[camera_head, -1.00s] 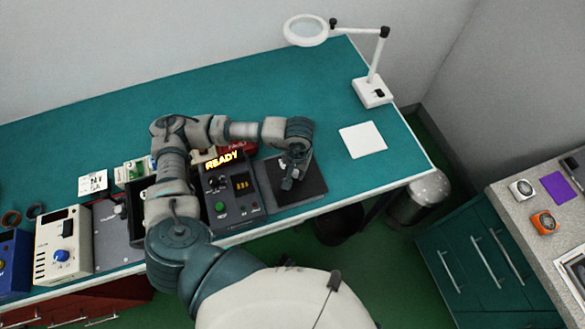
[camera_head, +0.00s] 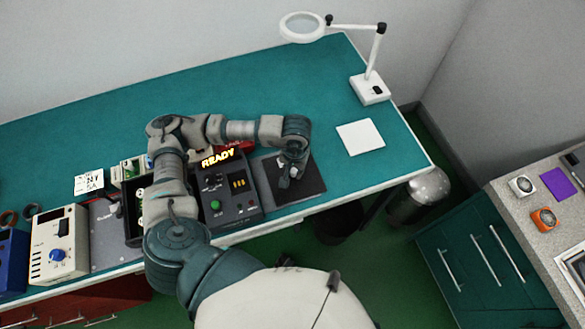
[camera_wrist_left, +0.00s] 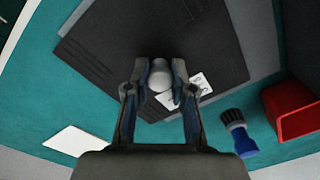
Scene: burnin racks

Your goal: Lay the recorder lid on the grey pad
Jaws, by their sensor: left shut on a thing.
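The recorder lid (camera_wrist_left: 205,45) is a flat, near-black plate with a pale round knob (camera_wrist_left: 161,76) and a small white label (camera_wrist_left: 198,86). My left gripper (camera_wrist_left: 160,84) is shut on the knob, one finger on each side. I cannot tell whether lid and pad touch. My right gripper is out of view.
A dark device (camera_head: 232,205) with a lit READY sign stands left of the pad. A white sheet (camera_head: 361,137) lies to its right, with clear bench around it. A magnifier lamp (camera_head: 370,88) stands behind. The wrist view shows a red bin (camera_wrist_left: 291,105) and blue brush (camera_wrist_left: 236,130).

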